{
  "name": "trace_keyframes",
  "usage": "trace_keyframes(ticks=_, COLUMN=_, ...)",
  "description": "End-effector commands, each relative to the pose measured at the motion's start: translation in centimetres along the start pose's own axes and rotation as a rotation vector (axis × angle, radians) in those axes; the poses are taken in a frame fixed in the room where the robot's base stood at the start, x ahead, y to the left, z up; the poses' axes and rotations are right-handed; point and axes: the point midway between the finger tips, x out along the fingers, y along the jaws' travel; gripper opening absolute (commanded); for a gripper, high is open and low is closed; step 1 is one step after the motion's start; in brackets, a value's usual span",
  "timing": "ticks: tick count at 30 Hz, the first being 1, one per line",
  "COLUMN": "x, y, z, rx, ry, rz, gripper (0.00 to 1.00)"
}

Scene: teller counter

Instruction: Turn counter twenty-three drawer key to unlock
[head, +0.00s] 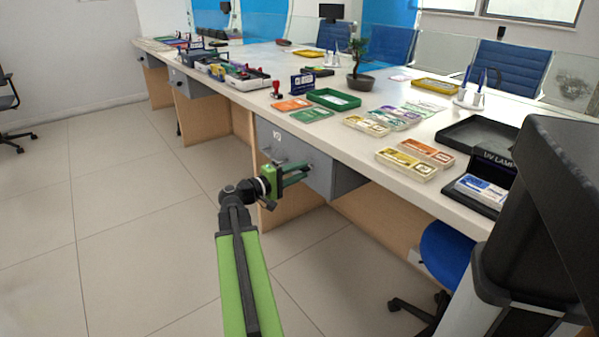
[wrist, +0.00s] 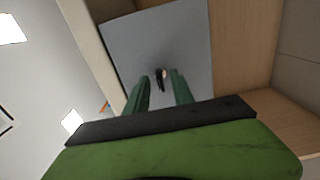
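The grey drawer (head: 322,168) is set under the counter's front edge, with a small white label on it that is too small to read surely. My gripper (head: 304,174) is in front of this drawer in the head view. In the wrist view, a small key (wrist: 161,77) sits on the grey drawer front (wrist: 185,40). My gripper (wrist: 160,82) points at the drawer front with its two green fingers apart, one on each side of the key. A gap shows between the fingers and the key. The key is not clear in the head view.
The white counter (head: 290,128) runs above, bearing trays, banknote stacks and a plant (head: 359,72). Wooden panels (head: 290,211) stand below it. A blue chair (head: 447,252) is under the counter at right. The tiled floor (head: 130,220) at left is clear.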

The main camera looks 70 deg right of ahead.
Motion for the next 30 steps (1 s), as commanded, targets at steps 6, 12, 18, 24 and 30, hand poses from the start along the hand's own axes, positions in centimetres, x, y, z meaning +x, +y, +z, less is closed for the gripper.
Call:
trace_keyframes(ticks=6, x=-5.3, y=0.0, z=0.0, rx=0.000, ry=0.006, rz=0.000, gripper=0.29)
trace_keyframes(ticks=12, x=-10.9, y=0.0, z=-0.1, rx=0.000, ry=0.006, rz=0.000, gripper=0.29)
trace_keyframes(ticks=18, x=-15.2, y=0.0, z=-0.2, rx=0.000, ry=0.004, rz=0.000, gripper=0.29)
trace_keyframes(ticks=24, x=-16.8, y=0.0, z=-0.1, rx=0.000, ry=0.002, rz=0.001, gripper=0.29)
trace_keyframes(ticks=30, x=-16.9, y=0.0, z=-0.1, rx=0.000, ry=0.001, rz=0.000, gripper=0.29)
